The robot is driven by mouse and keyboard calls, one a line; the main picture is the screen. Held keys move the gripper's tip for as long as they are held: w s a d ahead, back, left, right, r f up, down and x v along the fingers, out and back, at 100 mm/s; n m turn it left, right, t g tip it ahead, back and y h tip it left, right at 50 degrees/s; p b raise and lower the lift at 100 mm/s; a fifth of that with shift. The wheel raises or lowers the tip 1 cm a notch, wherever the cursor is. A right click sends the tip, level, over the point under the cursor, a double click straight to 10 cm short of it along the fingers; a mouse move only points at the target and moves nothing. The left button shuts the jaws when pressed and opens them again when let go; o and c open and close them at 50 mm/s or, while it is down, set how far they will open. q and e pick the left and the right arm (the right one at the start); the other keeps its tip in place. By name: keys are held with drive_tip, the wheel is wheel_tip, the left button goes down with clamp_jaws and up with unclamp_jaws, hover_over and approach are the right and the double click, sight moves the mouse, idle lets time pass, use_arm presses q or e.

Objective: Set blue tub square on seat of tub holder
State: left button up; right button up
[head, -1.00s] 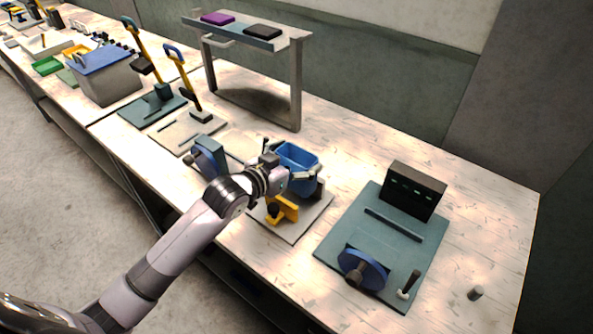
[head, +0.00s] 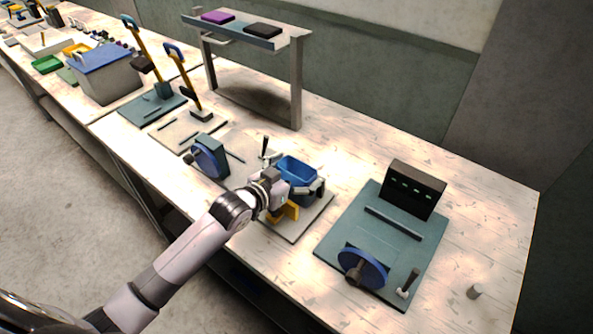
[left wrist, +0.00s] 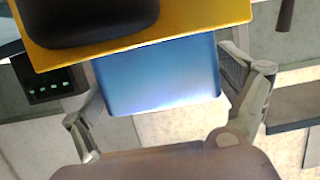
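The blue tub (head: 298,172) is above the tub holder, a pale plate (head: 305,224) with a yellow bracket (head: 288,212) at its front. My left gripper (head: 296,186) has its fingers on either side of the tub and is shut on it. In the left wrist view the tub (left wrist: 160,78) lies between the two fingers (left wrist: 165,98), partly covered by the yellow part (left wrist: 190,20) with a black knob. The tub looks about upright. The seat is hidden behind the tub and gripper, so I cannot tell whether the tub touches it. My right gripper is not in view.
A teal board (head: 350,239) with a blue wheel and a dark box (head: 414,189) stands to the right. A blue-disc fixture (head: 211,158) is close on the left. A raised shelf (head: 262,38) stands behind. The right table end is mostly clear, with a small grey cylinder (head: 474,292).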

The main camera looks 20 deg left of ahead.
use_arm(q)
drive_tip(key=shift+o, duration=0.2)
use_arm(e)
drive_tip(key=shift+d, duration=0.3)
use_arm(q)
drive_tip(key=shift+r, duration=0.15)
drive_tip(key=b+v, duration=0.1)
drive_tip(key=v, duration=1)
drive_tip(key=shift+b, duration=0.3)
drive_tip(key=shift+s+a+r, duration=0.15)
drive_tip(key=shift+s+r, duration=0.1)
drive_tip(key=shift+s, duration=0.2)
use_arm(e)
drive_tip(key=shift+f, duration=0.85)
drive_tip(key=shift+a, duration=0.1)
